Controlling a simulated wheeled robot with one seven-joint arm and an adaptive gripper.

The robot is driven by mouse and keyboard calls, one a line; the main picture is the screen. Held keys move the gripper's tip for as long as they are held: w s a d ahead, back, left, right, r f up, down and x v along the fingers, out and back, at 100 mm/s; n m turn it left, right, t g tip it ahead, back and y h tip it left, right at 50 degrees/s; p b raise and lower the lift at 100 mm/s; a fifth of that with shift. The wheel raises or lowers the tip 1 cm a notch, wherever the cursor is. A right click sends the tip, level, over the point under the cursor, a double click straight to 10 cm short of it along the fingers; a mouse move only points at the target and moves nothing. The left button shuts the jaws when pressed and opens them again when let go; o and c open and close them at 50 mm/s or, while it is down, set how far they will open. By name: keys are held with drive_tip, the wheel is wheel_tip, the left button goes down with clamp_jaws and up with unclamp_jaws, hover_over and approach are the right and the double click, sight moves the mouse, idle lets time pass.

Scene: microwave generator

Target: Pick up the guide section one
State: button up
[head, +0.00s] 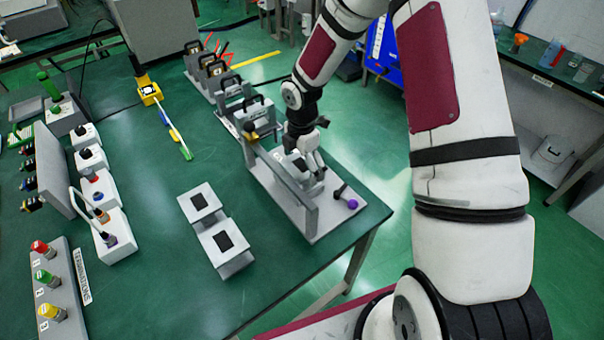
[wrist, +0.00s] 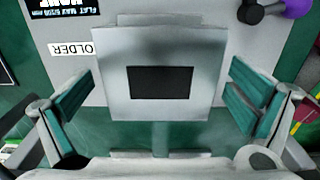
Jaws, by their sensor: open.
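In the wrist view, a pale grey metal block with a dark rectangular patch (wrist: 119,85) lies between the two fingers of my gripper (wrist: 162,92). The fingers are open, one on each side, with a gap to the block on both sides. No label naming guide section one is readable, so I cannot tell for sure that this block is it. In the head view, my gripper (head: 313,166) is low over the grey holder fixture (head: 308,222) near the table's right edge. The arm and fingers partly hide the block there.
Two grey stands with black pads (head: 212,233) are left of the holder. Several grey units with black handles (head: 230,92) line up behind it. A purple-ended black lever (head: 352,203) sits close on its right, also in the wrist view. Green table is clear at front centre.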

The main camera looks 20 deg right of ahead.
drive_tip(key=shift+f, duration=0.2)
drive_tip(key=c, duration=1.6)
drive_tip(key=shift+c, duration=0.2)
drive_tip(key=shift+r, duration=0.1)
